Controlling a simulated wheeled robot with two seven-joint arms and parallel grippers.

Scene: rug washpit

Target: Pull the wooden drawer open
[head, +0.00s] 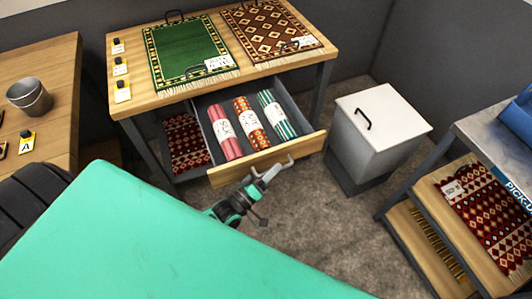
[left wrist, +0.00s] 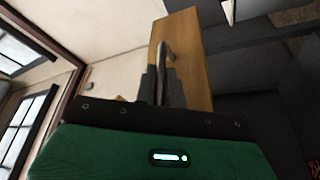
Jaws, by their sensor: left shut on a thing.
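The wooden drawer (head: 222,177) stands pulled out from under the wooden table in the head view. Inside it lie three rolled rugs with white labels: a pink one (head: 225,134), an orange patterned one (head: 251,126) and a green striped one (head: 277,117). My left gripper (head: 272,172) is at the drawer front. In the left wrist view its fingers (left wrist: 162,84) are shut on the metal handle (left wrist: 163,52) of the wooden drawer front (left wrist: 190,55). My right gripper is in neither view.
Two small rugs, green (head: 186,50) and brown (head: 270,32), lie on the table (head: 160,97). A white-lidded bin (head: 385,118) stands right of the drawer. A shelf rack (head: 455,210) is at the far right. A side table with a metal bucket (head: 29,97) is at left. Carpet before the drawer is clear.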

